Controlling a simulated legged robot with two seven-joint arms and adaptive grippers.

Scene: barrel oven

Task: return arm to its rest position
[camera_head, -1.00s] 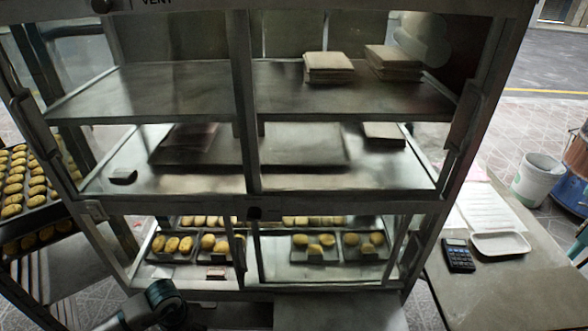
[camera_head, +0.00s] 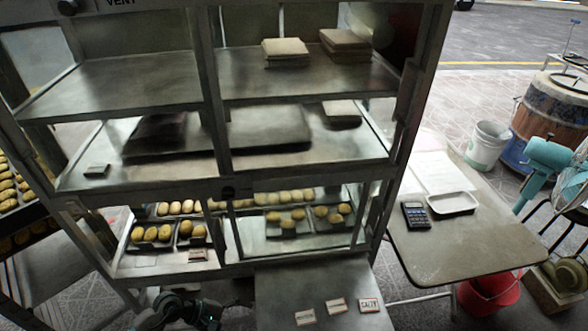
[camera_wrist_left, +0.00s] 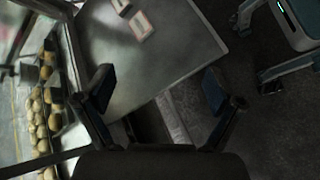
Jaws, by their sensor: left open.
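My left arm and gripper (camera_head: 195,314) show dark at the bottom edge of the head view, low in front of the cabinet and left of the small front table (camera_head: 290,275). In the left wrist view my left gripper (camera_wrist_left: 160,95) has its two fingers wide apart with nothing between them. The front table (camera_wrist_left: 180,50) lies beyond the fingers there, and dark floor shows at the right. My right gripper is not in either view.
The glass-fronted cabinet (camera_head: 222,190) holds trays of yellow buns (camera_head: 155,233). Several small label cards (camera_head: 337,306) lie on the front table. A side table (camera_head: 460,240) holds a calculator (camera_head: 414,215) and white tray (camera_head: 453,203). A red bucket (camera_head: 490,295) stands below.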

